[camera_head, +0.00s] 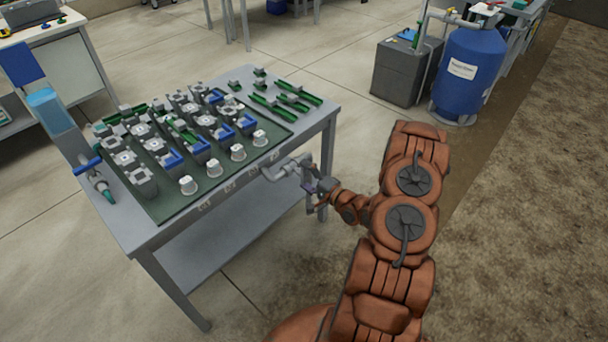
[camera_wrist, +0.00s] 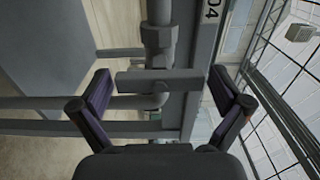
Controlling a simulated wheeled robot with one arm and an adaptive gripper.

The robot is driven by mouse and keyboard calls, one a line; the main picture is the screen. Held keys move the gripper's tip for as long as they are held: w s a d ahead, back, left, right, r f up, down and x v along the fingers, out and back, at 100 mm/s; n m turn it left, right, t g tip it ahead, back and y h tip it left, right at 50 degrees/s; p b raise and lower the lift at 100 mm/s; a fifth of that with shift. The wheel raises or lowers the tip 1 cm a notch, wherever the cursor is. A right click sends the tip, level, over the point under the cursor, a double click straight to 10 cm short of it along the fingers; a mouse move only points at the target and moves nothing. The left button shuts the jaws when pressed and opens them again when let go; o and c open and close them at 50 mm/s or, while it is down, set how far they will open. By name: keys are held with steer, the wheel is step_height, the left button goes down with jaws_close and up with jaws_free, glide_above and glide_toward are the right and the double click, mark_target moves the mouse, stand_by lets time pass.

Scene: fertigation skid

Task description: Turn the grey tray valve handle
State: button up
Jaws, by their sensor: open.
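The grey tray valve handle (camera_wrist: 150,78) is a flat grey bar. In the wrist view it lies crosswise between my fingers, in front of a grey pipe fitting (camera_wrist: 159,40). My gripper (camera_wrist: 163,84) is open, with one dark finger near each end of the bar; I cannot tell whether either touches it. In the head view my gripper (camera_head: 312,191) is at the front right edge of the table, beside a pale grey valve pipe (camera_head: 282,170). The handle is too small to make out clearly there.
The grey table (camera_head: 178,232) carries a dark green mat with rows of grey, white and blue fittings. Labels mark its front edge, one reading "04" (camera_wrist: 212,9). A blue tank (camera_head: 468,72) and dark grey box (camera_head: 405,72) stand behind. Open floor lies right of the table.

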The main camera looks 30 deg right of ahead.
steer(key=v, duration=1.2)
stand_by(0.3)
steer(key=shift+w, duration=0.1)
stand_by(0.5)
